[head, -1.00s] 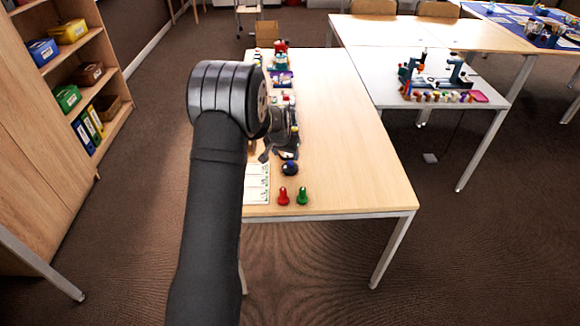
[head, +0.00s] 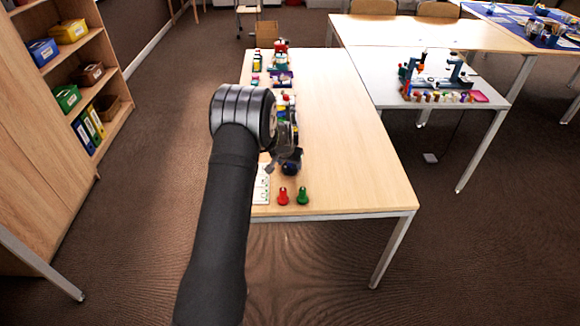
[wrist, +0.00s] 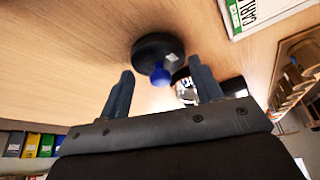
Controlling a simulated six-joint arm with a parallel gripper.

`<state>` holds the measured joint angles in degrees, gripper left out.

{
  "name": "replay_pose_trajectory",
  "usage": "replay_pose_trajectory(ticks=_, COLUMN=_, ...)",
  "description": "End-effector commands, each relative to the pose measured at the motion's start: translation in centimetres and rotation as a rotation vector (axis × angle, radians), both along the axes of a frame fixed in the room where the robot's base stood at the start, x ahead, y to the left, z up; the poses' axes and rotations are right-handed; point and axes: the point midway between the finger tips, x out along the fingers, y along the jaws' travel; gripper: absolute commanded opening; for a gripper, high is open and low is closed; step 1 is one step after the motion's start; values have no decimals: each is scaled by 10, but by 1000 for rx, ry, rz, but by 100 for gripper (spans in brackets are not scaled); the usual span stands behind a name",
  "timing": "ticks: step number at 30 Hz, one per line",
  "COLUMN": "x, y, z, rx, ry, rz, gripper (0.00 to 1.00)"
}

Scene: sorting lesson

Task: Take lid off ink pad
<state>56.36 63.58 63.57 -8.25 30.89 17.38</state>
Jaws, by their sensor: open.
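The ink pad is a dark round disc (wrist: 157,50) with a blue knob (wrist: 160,75) on its lid in the wrist view. In the head view it is a dark blue round shape (head: 291,168) near the front of the wooden table, partly covered by my gripper. My gripper (head: 284,158) is just above and behind it in the head view. In the wrist view my gripper (wrist: 161,66) is open, with the knob showing between its two fingers. I cannot tell whether either finger touches it.
A red stamper (head: 283,196) and a green stamper (head: 302,196) stand close in front of the pad. A white printed card (head: 262,185) lies to the left. Several small items line the table's left side behind my gripper. The table's right half (head: 350,150) is clear.

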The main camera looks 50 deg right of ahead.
Motion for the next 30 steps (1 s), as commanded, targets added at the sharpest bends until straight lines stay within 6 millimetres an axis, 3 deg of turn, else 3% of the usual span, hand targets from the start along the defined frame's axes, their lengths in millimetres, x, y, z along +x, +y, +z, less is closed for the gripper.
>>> replay_pose_trajectory(ticks=1, x=0, y=0, z=0, rx=0, ry=0, rz=0, gripper=59)
replay_pose_trajectory(ticks=10, x=0, y=1, z=-1, rx=1, ry=0, rz=0, gripper=0)
replay_pose_trajectory(ticks=23, x=0, y=1, z=4, rx=4, ry=2, rz=0, gripper=0)
replay_pose_trajectory(ticks=30, x=0, y=0, z=41, rx=-1, ry=-1, rz=-1, gripper=0)
